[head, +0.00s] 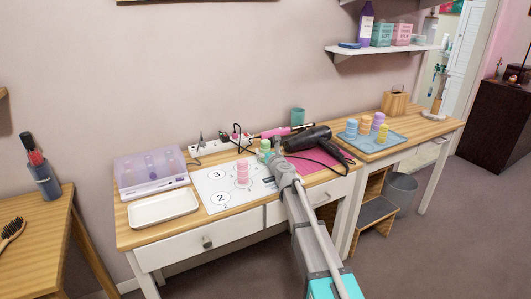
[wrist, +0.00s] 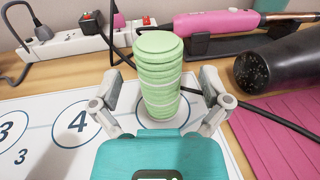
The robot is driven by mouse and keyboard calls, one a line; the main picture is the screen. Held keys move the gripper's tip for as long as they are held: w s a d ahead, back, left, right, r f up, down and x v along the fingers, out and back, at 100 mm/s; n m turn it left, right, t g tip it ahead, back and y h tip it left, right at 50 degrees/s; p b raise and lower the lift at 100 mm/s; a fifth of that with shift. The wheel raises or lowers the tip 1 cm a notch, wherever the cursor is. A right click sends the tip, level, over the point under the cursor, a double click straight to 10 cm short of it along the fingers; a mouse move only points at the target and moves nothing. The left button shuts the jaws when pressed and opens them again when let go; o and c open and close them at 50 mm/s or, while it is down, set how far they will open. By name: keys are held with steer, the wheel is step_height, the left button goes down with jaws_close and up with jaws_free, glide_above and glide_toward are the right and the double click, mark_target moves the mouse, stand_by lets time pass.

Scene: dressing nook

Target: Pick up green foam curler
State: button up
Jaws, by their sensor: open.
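The green foam curler (wrist: 160,85) stands upright as a ridged pale green cylinder on the white numbered mat (wrist: 65,155) in the wrist view. It stands in a printed circle, just right of the circle marked 4. My gripper (wrist: 160,98) is open, with one finger on each side of the curler; I cannot tell if either touches it. In the head view the curler (head: 265,145) shows only partly beyond my gripper (head: 268,157).
A black hair dryer (head: 308,138) and its cable lie right of my gripper, by a pink mat (head: 316,162). A power strip (head: 215,147) and pink styling iron (head: 275,132) are behind. A blue tray (head: 363,147) holds blue, orange and purple curlers. A white tray (head: 163,207) is left.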

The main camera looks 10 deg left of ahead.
mark_target(265, 140)
steer(key=shift+x, duration=0.85)
steer(key=c, duration=1.2)
steer(key=shift+r, duration=0.2)
step_height(265, 140, up, 3)
steer(key=p, duration=0.3)
steer(key=s+d+r+p, duration=0.7)
steer(key=s+r+p, duration=0.2)
steer(key=s, duration=0.3)
steer(key=shift+r+p, duration=0.35)
steer(key=shift+p, duration=0.15)
